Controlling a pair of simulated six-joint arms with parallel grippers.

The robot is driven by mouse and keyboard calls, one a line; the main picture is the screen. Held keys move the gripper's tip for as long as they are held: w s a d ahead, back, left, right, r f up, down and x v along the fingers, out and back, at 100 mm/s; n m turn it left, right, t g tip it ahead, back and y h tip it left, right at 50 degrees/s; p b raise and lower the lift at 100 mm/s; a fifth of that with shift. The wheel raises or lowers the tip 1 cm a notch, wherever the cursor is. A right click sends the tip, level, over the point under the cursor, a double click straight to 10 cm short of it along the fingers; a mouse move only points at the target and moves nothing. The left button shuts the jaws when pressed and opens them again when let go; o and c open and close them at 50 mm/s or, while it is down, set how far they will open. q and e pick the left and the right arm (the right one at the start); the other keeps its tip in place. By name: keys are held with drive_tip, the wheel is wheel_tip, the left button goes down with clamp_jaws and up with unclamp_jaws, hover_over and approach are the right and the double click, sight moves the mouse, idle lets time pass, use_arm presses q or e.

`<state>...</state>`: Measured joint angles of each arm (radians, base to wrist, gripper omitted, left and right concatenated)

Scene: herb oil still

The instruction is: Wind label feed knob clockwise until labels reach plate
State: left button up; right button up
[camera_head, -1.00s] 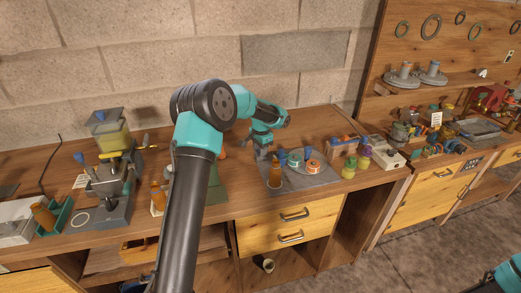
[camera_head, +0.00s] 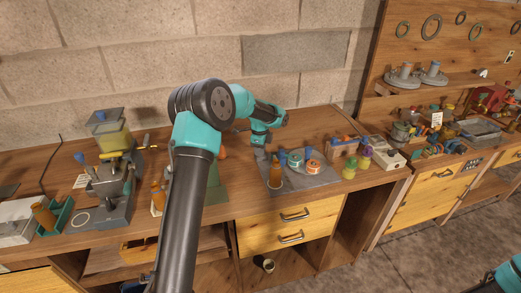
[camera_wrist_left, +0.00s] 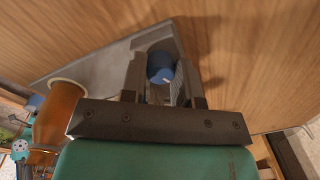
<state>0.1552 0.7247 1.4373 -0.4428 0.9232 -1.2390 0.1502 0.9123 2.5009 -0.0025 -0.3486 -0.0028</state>
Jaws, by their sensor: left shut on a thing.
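A blue knob (camera_wrist_left: 160,67) with a small white mark sits between the fingers of my left gripper (camera_wrist_left: 159,82) in the left wrist view; the gripper is shut on it. In the head view my left gripper (camera_head: 261,144) is low at the left back of a grey base plate (camera_head: 318,180), and the knob itself is not clear there. Two label rolls, one teal (camera_head: 295,160) and one orange (camera_head: 313,166), stand on the base just right of the gripper. How far the labels run cannot be told. My right gripper is out of view.
An amber bottle (camera_head: 275,173) stands at the base's front left, close to my gripper; it also shows in the left wrist view (camera_wrist_left: 58,117). A press (camera_head: 108,185) stands far left.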

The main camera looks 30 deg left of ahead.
use_arm(q)
drive_tip(key=shift+m, duration=1.4)
drive_tip(key=o, duration=0.9)
drive_tip(key=r, duration=1.7)
drive_tip(key=shift+s+r, duration=0.25)
drive_tip(key=shift+s, duration=0.15)
